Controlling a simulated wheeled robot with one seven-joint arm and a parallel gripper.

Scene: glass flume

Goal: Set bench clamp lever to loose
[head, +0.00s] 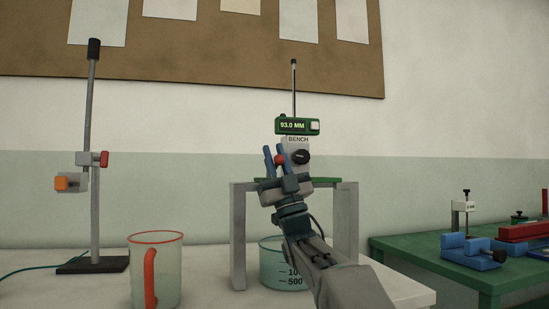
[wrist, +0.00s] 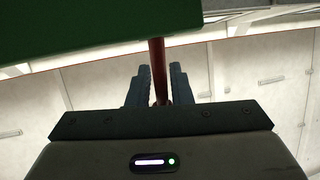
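The bench gauge (head: 297,142) is a pale upright block labelled BENCH, with a green display (head: 290,125) reading 93.0 MM above it and a black knob (head: 301,157) on its right side. My gripper (head: 274,149) has blue fingers pointing up in front of the block's left side. A red lever (head: 280,160) shows as a small bit between them. In the wrist view the dark red rod (wrist: 158,60) runs between the spread fingers, with a narrow gap at the right one. The gripper looks open around it. Which way the lever is set cannot be told.
The gauge stands above a grey frame (head: 238,235), with a beaker (head: 273,262) beneath. A red-rimmed jug (head: 155,265) and a stand (head: 93,180) with an orange-knobbed clamp are at left. A green table (head: 430,252) with blue and red tools is at right.

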